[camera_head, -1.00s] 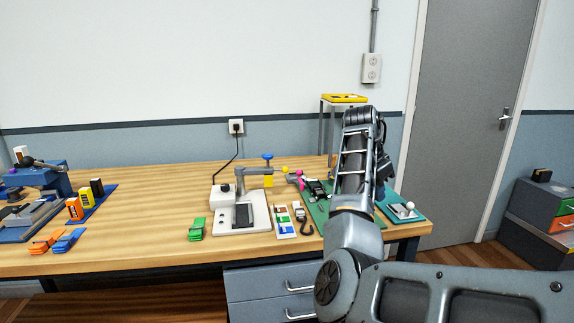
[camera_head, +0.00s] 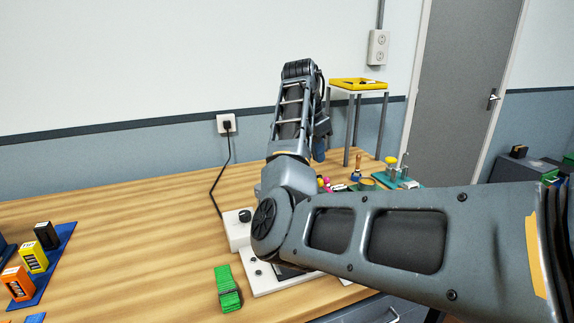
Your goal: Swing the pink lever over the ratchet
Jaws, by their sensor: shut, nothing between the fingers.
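A small pink part (camera_head: 327,184), which looks like the pink lever's end, shows just right of my arm's elbow. The rest of the lever is hidden behind my arm. A small dark part beside it (camera_head: 339,187) may be the ratchet, but it is too small to tell. My gripper (camera_head: 319,152) hangs at the far end of my raised arm, above and a little left of the pink part and apart from it. It is shut and empty, and partly hidden by my forearm.
My arm covers much of the white-based device (camera_head: 262,284). A teal plate with small posts (camera_head: 397,180) and a yellow-topped stand (camera_head: 358,84) are at the right. The wooden bench (camera_head: 150,235) is clear at left centre.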

